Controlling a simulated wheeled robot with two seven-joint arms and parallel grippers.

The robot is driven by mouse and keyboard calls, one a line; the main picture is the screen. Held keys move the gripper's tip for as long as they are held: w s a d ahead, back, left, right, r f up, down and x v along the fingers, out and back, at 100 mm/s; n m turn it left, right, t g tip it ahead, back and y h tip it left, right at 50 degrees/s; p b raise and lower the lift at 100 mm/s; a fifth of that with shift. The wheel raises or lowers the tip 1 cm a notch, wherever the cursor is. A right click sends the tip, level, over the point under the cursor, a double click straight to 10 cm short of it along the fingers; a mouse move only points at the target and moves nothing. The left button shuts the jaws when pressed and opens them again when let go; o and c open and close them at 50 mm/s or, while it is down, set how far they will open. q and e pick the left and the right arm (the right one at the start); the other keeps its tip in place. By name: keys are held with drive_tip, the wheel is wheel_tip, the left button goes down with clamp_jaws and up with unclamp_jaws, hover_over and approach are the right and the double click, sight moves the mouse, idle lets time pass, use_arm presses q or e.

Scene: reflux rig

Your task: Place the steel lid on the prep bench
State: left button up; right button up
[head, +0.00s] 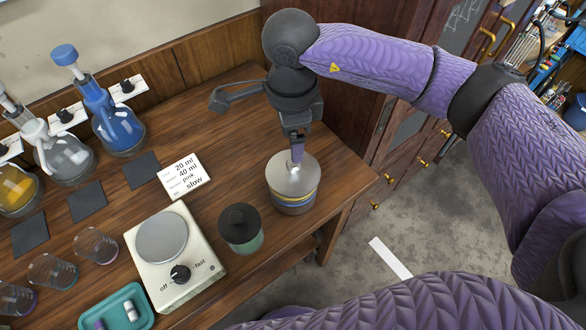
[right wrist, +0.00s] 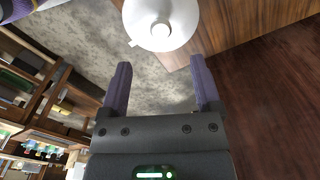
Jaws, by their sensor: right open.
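The steel lid (head: 281,177) is a shiny round disc with a small knob. It sits on top of a canister with blue and yellow bands (head: 292,205), near the right end of the wooden prep bench (head: 235,112). My right gripper (head: 297,158) points down over the lid, and its fingertips overlap the knob area in the head view. In the right wrist view the gripper (right wrist: 160,72) is open, with nothing between the fingers. There the lid (right wrist: 178,36) and its knob lie just beyond the fingertips. My left gripper is not in view.
A dark-lidded green jar (head: 241,228) stands left of the canister. A white scale-like device with a dial (head: 177,258) and a note card (head: 184,177) are further left. Flasks, dark pads, glasses and a teal tray (head: 117,311) fill the left. Bare bench lies behind the canister.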

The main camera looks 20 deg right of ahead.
sight(293, 169)
wheel_tip(293, 169, down, 8)
drive_tip(key=shift+w+d+f+b, duration=0.1)
drive_tip(key=shift+f+b, duration=0.05)
drive_tip(key=shift+b, duration=0.15)
clamp_jaws()
